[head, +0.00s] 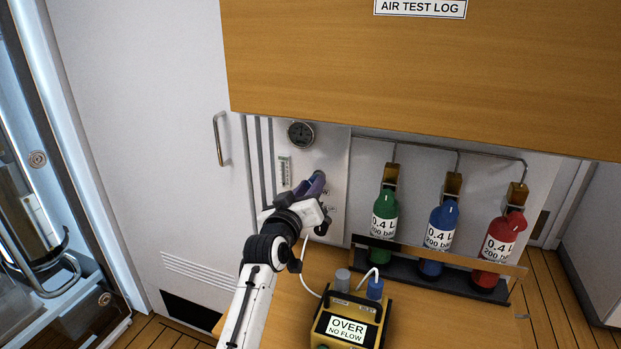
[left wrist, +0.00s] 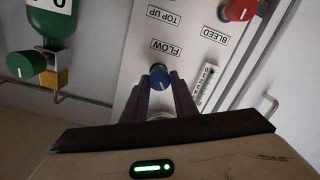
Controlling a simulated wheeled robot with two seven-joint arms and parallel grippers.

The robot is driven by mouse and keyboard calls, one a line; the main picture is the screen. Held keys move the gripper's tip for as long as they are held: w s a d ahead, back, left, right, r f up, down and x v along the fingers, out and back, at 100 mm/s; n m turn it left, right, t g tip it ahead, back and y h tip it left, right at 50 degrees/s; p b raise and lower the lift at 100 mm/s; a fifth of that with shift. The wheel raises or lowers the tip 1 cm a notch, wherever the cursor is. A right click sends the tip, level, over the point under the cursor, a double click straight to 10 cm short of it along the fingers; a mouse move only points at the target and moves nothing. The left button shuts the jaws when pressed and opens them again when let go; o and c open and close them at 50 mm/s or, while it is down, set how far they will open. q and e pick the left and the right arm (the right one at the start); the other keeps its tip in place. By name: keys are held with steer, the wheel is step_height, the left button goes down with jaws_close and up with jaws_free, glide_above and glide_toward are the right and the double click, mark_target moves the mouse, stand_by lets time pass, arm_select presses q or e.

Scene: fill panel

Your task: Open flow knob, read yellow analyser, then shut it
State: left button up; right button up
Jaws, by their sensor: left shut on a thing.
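My left gripper (head: 318,180) reaches to the white fill panel (head: 333,150). In the left wrist view its fingers (left wrist: 163,97) are shut on the blue flow knob (left wrist: 159,77), beside the label FLOW (left wrist: 167,47). A white pointer line shows on the knob. The gripper hides the knob in the head view. The yellow analyser (head: 376,316) stands on the wooden bench, and its display (head: 347,329) reads OVER, NO FLOW. A white tube (head: 305,272) runs to the analyser. A small flow gauge tube (left wrist: 206,84) is beside the knob; its reading is too small to tell. My right gripper is not in view.
Green (head: 384,215), blue (head: 441,226) and red (head: 502,237) cylinders stand in a rack at the right. A wooden cabinet (head: 420,70) overhangs the panel.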

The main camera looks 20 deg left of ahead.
arm_select(q)
steer(key=n, duration=0.7)
steer(key=shift+a+p, duration=0.1)
steer(key=shift+p, duration=0.3)
steer(key=shift+n, duration=0.3)
steer(key=o, duration=1)
steer(key=shift+o, duration=0.2)
